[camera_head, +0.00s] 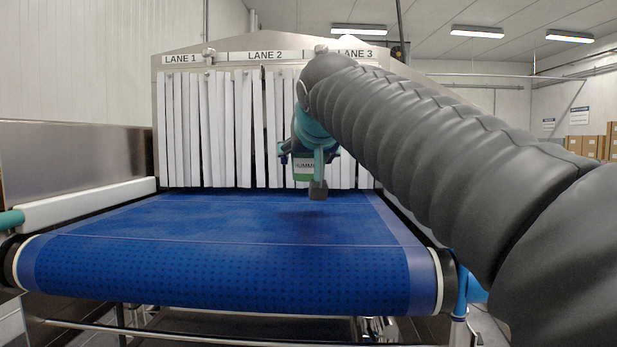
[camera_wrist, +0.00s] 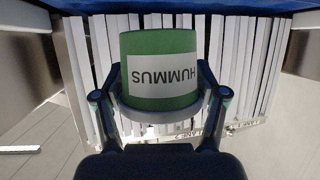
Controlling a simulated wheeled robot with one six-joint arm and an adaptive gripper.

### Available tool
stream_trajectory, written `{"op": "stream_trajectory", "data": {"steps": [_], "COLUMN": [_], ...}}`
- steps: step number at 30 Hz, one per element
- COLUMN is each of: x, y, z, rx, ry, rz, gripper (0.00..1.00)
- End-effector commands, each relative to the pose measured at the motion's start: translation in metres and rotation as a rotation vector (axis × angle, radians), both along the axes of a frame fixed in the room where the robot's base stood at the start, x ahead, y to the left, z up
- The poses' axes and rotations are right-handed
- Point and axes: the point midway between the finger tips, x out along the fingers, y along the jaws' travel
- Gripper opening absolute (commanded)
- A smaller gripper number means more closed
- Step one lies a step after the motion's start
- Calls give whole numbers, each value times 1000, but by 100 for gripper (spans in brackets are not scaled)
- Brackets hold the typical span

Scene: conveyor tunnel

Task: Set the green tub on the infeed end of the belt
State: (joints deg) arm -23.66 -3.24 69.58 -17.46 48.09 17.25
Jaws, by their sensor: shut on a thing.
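The green tub (camera_wrist: 155,44) has a white label reading HUMMUS, which appears upside down in the wrist view. My gripper (camera_wrist: 160,108) is shut on the tub, with a finger on either side of it. In the head view the tub (camera_head: 303,177) is partly hidden by my gripper (camera_head: 314,172). It hangs above the blue belt (camera_head: 220,260), toward the belt's far part, in front of the strip curtain. A faint dark shadow lies on the belt below it. The tub looks clear of the belt surface.
White curtain strips (camera_head: 225,130) hang across the tunnel mouth under a sign (camera_head: 265,56) reading LANE 1, LANE 2 and LANE 3. A white rail (camera_head: 85,203) runs along the belt's left side. The visible belt surface is empty.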

Motion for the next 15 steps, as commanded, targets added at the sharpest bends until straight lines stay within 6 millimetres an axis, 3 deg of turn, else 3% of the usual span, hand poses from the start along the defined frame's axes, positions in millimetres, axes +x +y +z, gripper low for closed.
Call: {"op": "stream_trajectory", "data": {"steps": [7,15], "x": [0,0], "y": [-1,-1], "z": [-33,-38], "rx": [-1,0], "ry": [1,0], "rz": [-2,-2], "gripper": [9,9]}}
